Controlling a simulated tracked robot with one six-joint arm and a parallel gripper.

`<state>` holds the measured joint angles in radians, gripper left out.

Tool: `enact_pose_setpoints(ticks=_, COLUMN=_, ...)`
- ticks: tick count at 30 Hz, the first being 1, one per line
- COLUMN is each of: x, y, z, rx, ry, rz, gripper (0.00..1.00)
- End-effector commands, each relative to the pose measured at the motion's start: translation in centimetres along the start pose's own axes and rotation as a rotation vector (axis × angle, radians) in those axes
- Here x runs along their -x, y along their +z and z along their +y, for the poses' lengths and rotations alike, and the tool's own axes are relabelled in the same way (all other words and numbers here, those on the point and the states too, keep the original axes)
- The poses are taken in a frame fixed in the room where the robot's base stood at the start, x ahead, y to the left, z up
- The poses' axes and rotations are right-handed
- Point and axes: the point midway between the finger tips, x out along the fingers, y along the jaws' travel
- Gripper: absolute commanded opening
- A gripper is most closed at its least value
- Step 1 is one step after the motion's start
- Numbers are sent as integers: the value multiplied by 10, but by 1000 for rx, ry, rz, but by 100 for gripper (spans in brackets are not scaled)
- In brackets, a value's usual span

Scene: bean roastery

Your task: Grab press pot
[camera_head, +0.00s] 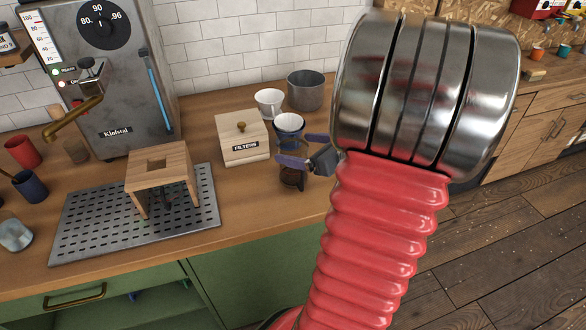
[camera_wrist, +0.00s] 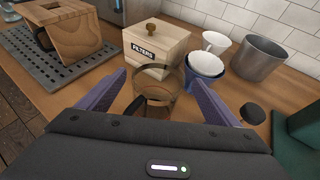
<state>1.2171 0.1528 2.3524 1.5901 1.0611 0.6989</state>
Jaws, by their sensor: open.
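A small clear glass pot (camera_wrist: 166,76) with a dark handle stands on the wooden counter, between my fingers in the wrist view. I cannot tell for sure that it is the press pot. In the head view its brownish glass (camera_head: 292,179) shows just below my fingers, partly covered. My gripper (camera_wrist: 160,79) is open, with one purple finger on either side of the glass; no contact is visible.
A FILTERS box (camera_wrist: 158,52) stands just behind the glass. A blue dripper (camera_wrist: 205,66), a white cup (camera_wrist: 215,42) and a metal pot (camera_wrist: 262,61) stand to its right. A wooden stand (camera_head: 162,163) on a perforated tray (camera_head: 85,215) is left. A dark green object (camera_wrist: 300,130) stands at right.

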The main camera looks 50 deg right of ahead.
Motion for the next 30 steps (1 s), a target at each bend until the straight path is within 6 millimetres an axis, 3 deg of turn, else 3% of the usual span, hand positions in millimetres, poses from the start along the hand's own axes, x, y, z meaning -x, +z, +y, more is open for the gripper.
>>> enact_pose_setpoints(ticks=17, x=-15, y=0, z=2, rx=1, ry=3, rz=0, gripper=85)
enact_pose_setpoints(ticks=30, x=-60, y=0, z=4, rx=1, ry=4, rz=1, gripper=85)
